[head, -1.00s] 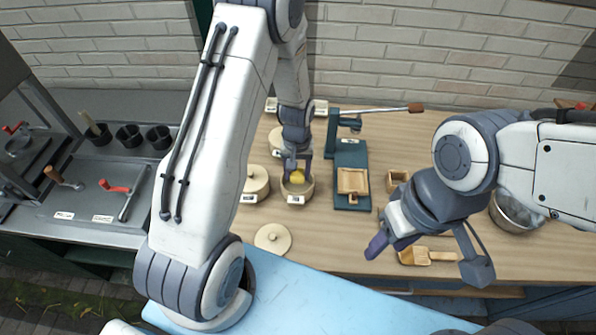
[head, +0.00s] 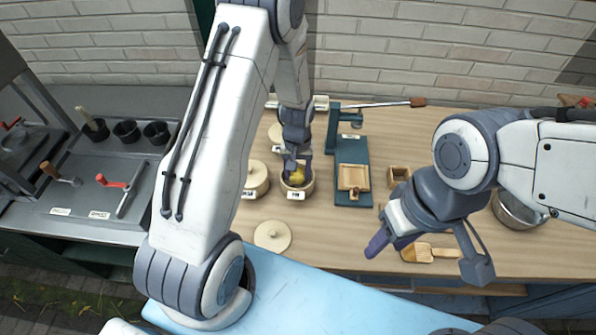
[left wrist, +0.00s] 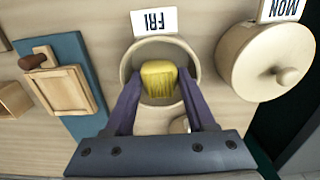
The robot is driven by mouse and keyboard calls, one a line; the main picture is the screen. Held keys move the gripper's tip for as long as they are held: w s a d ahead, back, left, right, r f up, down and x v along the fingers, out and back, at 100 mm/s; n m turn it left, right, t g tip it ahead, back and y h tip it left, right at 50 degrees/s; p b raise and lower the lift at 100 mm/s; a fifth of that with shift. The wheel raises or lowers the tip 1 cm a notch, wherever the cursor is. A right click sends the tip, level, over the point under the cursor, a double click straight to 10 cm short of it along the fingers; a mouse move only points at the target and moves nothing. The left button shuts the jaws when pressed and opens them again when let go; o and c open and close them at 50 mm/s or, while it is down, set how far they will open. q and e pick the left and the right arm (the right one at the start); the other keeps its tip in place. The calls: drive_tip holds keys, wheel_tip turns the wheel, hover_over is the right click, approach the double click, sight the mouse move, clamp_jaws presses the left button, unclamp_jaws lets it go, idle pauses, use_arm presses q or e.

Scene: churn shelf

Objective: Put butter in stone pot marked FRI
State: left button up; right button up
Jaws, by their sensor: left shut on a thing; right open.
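The yellow butter (head: 297,176) is between the fingers of my left gripper (head: 296,168). It sits within the mouth of the open stone pot marked FRI (head: 309,188). In the left wrist view the butter (left wrist: 160,78) is inside the pot's rim, and the FRI label (left wrist: 154,21) reads upside down. The purple fingers reach into the pot on both sides of the butter. I cannot tell whether the butter touches the bottom. My right gripper (head: 389,243) is open and empty above the table's front edge.
A lidded pot marked MON (left wrist: 262,60) stands beside the FRI pot. A loose round lid (head: 272,236) lies in front. A green press with a wooden block (head: 353,177) stands to the right. A wooden scoop (head: 425,253) lies below my right arm.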

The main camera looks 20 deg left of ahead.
use_arm(q)
drive_tip(key=shift+f+b, duration=1.05)
drive_tip(key=shift+f, duration=0.4)
drive_tip(key=shift+r, duration=0.1)
drive_tip(key=o, duration=1.3)
drive_tip(key=c, duration=0.3)
drive_tip(key=shift+c, duration=0.2)
drive_tip(key=shift+r+p, duration=4.25)
drive_tip(key=shift+r, duration=0.9)
